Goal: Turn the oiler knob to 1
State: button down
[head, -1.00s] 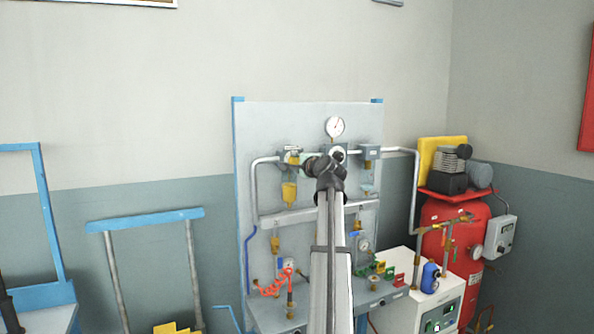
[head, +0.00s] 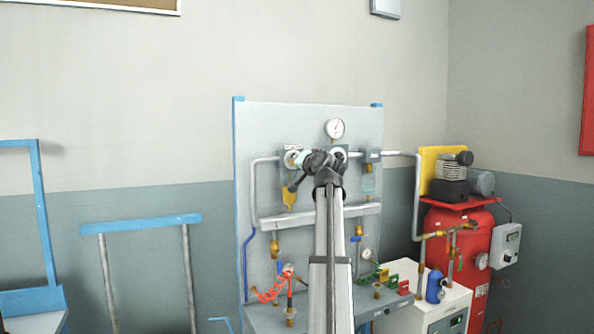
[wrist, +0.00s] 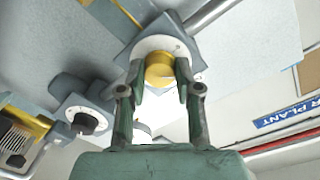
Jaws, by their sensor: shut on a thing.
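The oiler knob (wrist: 158,74), a brass-coloured round knob on a white dial (wrist: 150,45), sits on a grey square housing in the wrist view. My gripper (wrist: 159,82) is shut on it, one green finger on each side. The dial marks are too small to read, so I cannot tell the setting. In the head view my gripper (head: 296,160) is at the upper left of the grey panel, by the housing above a yellow bowl (head: 290,196). My wrist hides part of that housing, and the knob is not clear there.
Another unit with a black knob on a white dial (wrist: 83,122) is close by in the wrist view. The panel (head: 308,125) carries a round gauge (head: 335,128) above my wrist and pipes at both sides. A red compressor tank (head: 462,235) stands to the right.

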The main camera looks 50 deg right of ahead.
jog(key=shift+n+b, duration=0.8)
jog(key=shift+n, duration=0.3)
jog(key=c, duration=0.8)
grip_release()
jog(key=v, duration=1.2)
